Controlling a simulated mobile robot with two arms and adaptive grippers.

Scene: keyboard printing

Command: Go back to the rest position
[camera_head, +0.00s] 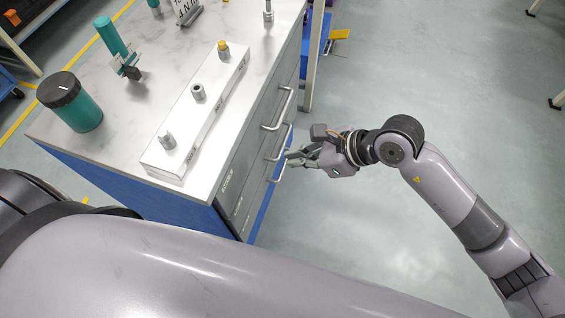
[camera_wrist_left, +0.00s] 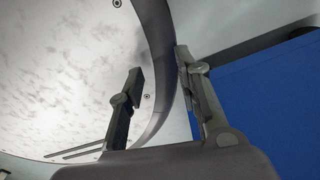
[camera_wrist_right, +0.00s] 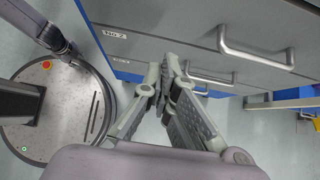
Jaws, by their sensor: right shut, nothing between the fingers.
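My right gripper (camera_head: 288,154) is shut and empty, out in front of the cabinet's drawer side. It also shows in the right wrist view (camera_wrist_right: 165,68), with its fingertips together. The drawer handles (camera_head: 279,109) are close to its fingertips in the head view. In the right wrist view a silver handle (camera_wrist_right: 257,50) lies to the right of the fingers, and I see no grip on it. My left gripper (camera_wrist_left: 158,72) shows in the left wrist view with its fingers apart and nothing between them. It is hidden in the head view.
The cabinet top holds a white box with knobs (camera_head: 168,140), a teal container with a dark lid (camera_head: 80,112) and a teal tool (camera_head: 111,38). The drawer fronts (camera_head: 236,175) look closed. Open floor (camera_head: 470,90) lies to the right. A blue panel (camera_wrist_left: 270,100) is beside my left gripper.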

